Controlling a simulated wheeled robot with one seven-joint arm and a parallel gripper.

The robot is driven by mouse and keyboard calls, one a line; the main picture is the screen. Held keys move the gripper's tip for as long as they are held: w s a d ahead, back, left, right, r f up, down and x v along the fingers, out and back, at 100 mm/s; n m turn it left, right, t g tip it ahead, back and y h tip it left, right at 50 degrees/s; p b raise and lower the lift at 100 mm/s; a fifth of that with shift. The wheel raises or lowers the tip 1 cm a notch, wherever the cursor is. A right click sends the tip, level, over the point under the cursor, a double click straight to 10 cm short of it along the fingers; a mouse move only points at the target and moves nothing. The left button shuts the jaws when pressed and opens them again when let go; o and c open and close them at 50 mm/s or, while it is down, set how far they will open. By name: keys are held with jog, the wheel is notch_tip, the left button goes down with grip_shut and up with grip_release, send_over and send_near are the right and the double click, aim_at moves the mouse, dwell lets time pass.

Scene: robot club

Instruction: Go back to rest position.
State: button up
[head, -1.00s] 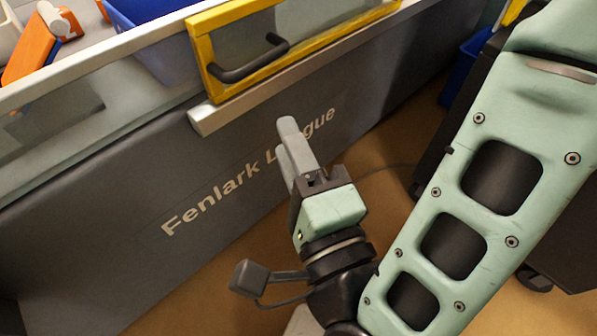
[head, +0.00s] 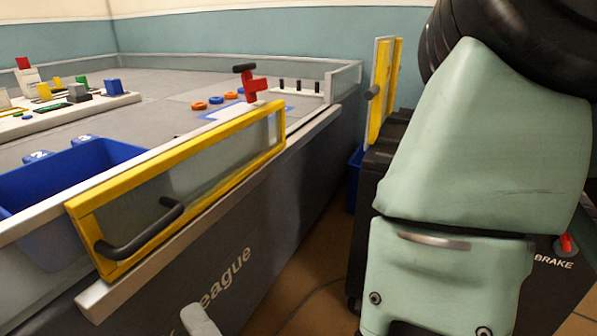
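My gripper (head: 200,321) shows only as a pale grey fingertip at the bottom edge of the head view. The rest of the gripper is below the frame, so its opening is hidden. The fingertip is in front of the dark side wall of the field table (head: 290,237), below the yellow-framed gate (head: 232,142) with its black handle (head: 140,232). I cannot tell whether it touches the wall. My mint-green arm fills the right side of the view. I see nothing held.
A blue bin (head: 75,180) sits behind the gate. A red part (head: 253,88), several rings and coloured blocks are on the field. A black cabinet (head: 385,165) with a second yellow-framed panel (head: 384,90) stands at the right. A strip of floor (head: 325,275) with a cable lies between.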

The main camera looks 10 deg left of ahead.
jog(key=w+d+f+n+g+h+p, duration=0.2)
jog(key=w+d+f+n+g+h, duration=0.3)
jog(key=n+g, duration=0.45)
jog(key=s+d+r+n+g+h+p, duration=0.1)
jog(key=d+r+n+h, duration=0.15)
jog(key=d, duration=0.45)
jog(key=d+r+n+g+h+p, duration=0.1)
jog(key=d+n+h, duration=0.15)
jog(key=d, duration=0.45)
jog(key=s+d+r+n+g+h+p, duration=0.1)
jog(key=d+r+n+h, duration=0.1)
jog(key=d+h, duration=0.35)
notch_tip(320, 180, up, 36)
jog(key=y+p, duration=0.1)
jog(key=p, duration=3.5)
jog(key=shift+d+r+y, duration=0.25)
jog(key=shift+d+y, duration=0.1)
